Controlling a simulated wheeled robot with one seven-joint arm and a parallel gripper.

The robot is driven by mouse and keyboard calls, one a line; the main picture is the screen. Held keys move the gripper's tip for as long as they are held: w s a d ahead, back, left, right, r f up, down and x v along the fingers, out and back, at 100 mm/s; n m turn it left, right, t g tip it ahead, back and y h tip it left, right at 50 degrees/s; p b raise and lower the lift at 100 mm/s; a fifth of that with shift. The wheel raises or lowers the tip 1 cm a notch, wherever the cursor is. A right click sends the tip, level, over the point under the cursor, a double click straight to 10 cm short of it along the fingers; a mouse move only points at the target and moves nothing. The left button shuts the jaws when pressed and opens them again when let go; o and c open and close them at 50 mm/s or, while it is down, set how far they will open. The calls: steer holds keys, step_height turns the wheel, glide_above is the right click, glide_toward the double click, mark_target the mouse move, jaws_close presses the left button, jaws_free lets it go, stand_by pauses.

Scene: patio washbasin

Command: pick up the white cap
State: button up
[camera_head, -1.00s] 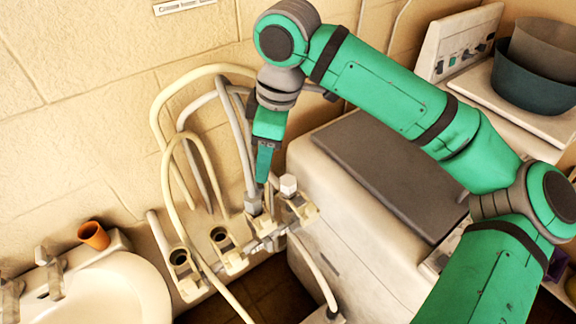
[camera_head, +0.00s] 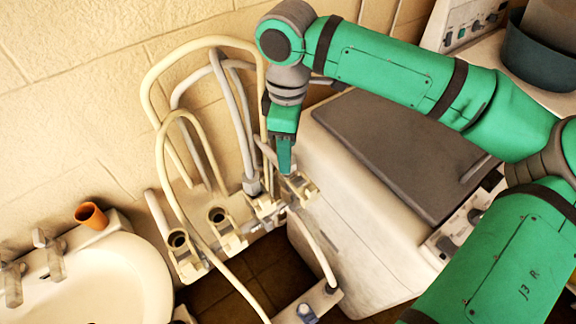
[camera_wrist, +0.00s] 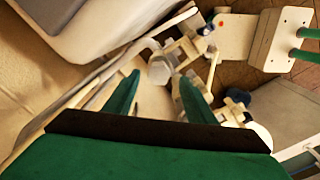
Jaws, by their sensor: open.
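The white cap (camera_wrist: 160,69) shows in the wrist view as a small pale block on the pipe fittings, at the gap between my fingertips. I cannot tell whether the fingers touch it. In the head view my gripper (camera_head: 285,170) points down at the right end of the valve row and hides the cap. In the wrist view my gripper (camera_wrist: 159,78) is open, with one green finger on each side of the cap.
Beige and grey hoses (camera_head: 215,60) rise behind the valve row (camera_head: 225,232). A white machine with a grey lid (camera_head: 395,150) stands close on the right. A white washbasin (camera_head: 105,280) with an orange cup (camera_head: 91,216) is at the left.

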steer(key=shift+w+f, duration=0.1)
steer(key=shift+f, duration=1.45)
steer(key=c, duration=1.1)
steer(key=shift+r, duration=0.15)
